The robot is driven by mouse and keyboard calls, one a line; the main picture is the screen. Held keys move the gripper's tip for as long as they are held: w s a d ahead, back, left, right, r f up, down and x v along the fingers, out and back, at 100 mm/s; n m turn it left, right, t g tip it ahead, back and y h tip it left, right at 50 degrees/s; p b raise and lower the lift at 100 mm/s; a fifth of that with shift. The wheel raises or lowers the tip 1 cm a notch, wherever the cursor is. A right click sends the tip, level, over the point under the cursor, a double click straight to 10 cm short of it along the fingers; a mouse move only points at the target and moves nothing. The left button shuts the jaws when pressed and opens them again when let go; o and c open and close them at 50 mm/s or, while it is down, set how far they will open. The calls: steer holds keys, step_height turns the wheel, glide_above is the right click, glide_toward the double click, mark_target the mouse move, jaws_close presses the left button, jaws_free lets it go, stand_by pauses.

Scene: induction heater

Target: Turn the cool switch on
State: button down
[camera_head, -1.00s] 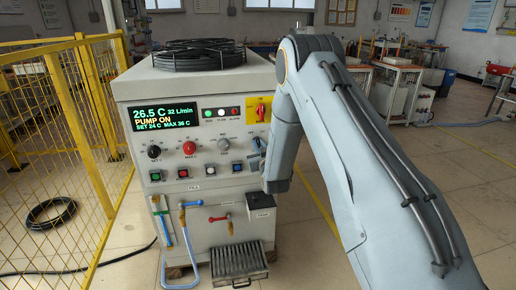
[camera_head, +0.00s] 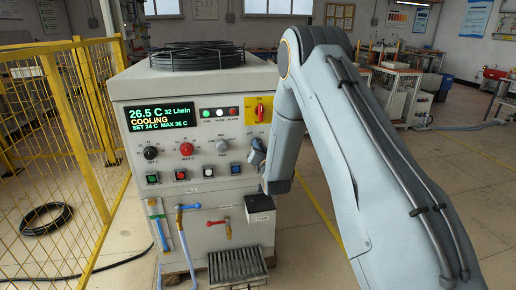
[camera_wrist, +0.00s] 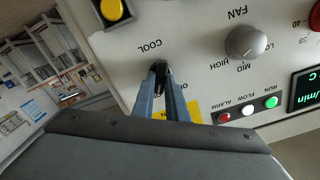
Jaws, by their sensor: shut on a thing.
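The cool switch (camera_wrist: 159,67) is a small dark knob under the COOL label, seen upside down in the wrist view. It is mostly hidden between the fingertips. My gripper (camera_wrist: 160,72) is shut on it, with both blue-grey fingers against the panel. In the head view my gripper (camera_head: 257,152) touches the right side of the heater's front panel, below the red and yellow main switch (camera_head: 259,109). The display (camera_head: 161,117) reads 26.5 C, 32 l/min, COOLING, SET 24 C, MAX 36 C.
The grey FAN knob (camera_wrist: 246,42) and a yellow button (camera_wrist: 112,9) are close to my gripper. A red knob (camera_head: 186,150) and a black knob (camera_head: 150,153) are further left. A yellow mesh fence (camera_head: 55,130) stands left of the cabinet.

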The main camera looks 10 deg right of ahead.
stand_by(0.5)
steer(key=c, duration=1.8)
jaws_free()
steer(key=shift+o, duration=0.2)
steer(key=s+b, duration=0.1)
steer(key=s, duration=0.6)
steer(key=shift+s, duration=0.4)
